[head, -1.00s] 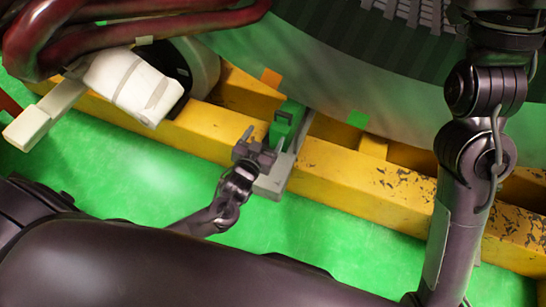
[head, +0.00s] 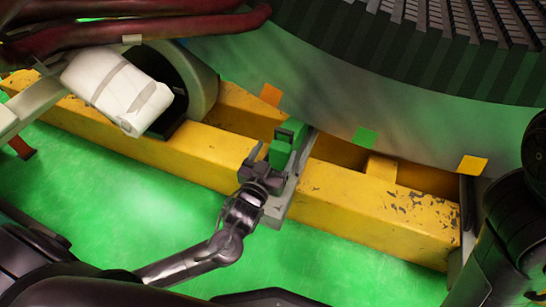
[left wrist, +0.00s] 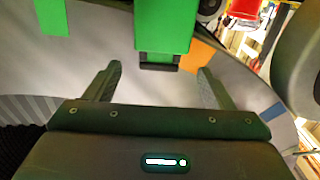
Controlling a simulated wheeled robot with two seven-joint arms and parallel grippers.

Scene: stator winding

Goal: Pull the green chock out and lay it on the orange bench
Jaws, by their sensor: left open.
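The green chock (head: 285,143) sits at the grey stator's lower edge, on a narrow grey support (head: 284,200) that crosses the yellow beam. My left gripper (head: 266,162) is open just in front of the chock. In the left wrist view, the chock (left wrist: 165,25) is ahead at the top middle, with a dark tab (left wrist: 159,61) at its near end. The open fingers (left wrist: 159,72) stand to either side of the tab, with a visible gap on both sides. I see no orange bench clearly. My right gripper is out of view.
The yellow beam (head: 350,205) runs below. A white wrapped bundle (head: 118,90) and red cables (head: 140,32) are at upper left. The green floor (head: 130,185) is open.

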